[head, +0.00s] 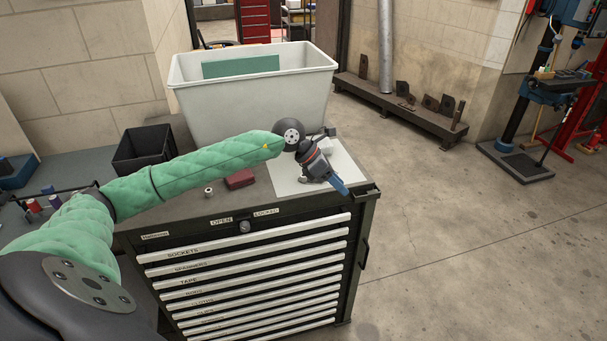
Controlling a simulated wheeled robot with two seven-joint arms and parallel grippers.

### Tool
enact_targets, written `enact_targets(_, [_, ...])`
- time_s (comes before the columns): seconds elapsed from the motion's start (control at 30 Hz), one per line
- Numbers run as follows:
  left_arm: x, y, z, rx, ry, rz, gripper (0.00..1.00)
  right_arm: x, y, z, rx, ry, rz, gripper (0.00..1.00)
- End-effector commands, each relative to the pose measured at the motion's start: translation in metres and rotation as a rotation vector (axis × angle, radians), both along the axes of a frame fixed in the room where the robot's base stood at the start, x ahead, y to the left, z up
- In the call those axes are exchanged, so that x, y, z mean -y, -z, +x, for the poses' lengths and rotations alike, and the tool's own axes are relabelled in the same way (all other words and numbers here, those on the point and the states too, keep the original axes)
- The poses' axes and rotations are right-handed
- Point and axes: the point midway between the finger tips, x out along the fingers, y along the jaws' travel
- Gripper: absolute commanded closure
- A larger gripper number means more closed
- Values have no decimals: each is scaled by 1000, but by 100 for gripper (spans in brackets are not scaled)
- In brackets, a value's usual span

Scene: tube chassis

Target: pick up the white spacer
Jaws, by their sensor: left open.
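A small whitish ring-shaped piece (208,191), which looks like the white spacer, stands on the grey cabinet top, left of a dark red block. My left gripper (321,181) is open over the white sheet (287,183), at the right end of the cabinet top. It is well to the right of the ring-shaped piece, with nothing visible between its fingers. Another pale piece (326,144) shows just behind the gripper, partly hidden, and I cannot tell what it is. My right gripper is not in view.
The dark red block (240,179) lies between the ring-shaped piece and the sheet. A black bin (144,149) and a large white tub (250,107) stand behind my left arm. Spools (45,203) sit at the far left.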

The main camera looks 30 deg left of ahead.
Motion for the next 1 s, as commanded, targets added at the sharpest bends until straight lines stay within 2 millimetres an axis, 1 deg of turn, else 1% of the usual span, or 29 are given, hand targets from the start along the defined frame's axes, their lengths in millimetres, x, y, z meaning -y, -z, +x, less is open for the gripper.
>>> enact_targets(0.03, [-32,-11,5,-3,2,113,55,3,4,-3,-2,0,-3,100])
enact_targets(0.07, [-49,-14,6,-9,2,172,55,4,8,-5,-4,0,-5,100])
enact_targets(0.1, [-70,-19,8,-19,0,245,55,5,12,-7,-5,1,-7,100])
enact_targets(0.13, [-84,-22,8,-27,-2,293,55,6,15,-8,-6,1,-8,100])
enact_targets(0.2, [-113,-30,8,-45,-10,387,55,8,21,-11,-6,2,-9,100])
enact_targets(0.3, [-139,-39,7,-66,-20,472,55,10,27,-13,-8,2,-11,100])
enact_targets(0.33, [-144,-40,7,-71,-23,486,55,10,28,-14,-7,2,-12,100])
enact_targets(0.4, [-151,-41,7,-78,-25,509,55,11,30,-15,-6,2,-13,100])
enact_targets(0.47, [-152,-39,7,-81,-26,516,55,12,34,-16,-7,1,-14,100])
enact_targets(0.7, [-146,-21,11,-78,-25,513,55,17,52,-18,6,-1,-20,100])
enact_targets(0.87, [-144,-15,12,-80,-24,512,55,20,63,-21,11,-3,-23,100])
enact_targets(1.0, [-140,-6,13,-80,-24,512,55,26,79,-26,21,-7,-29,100])
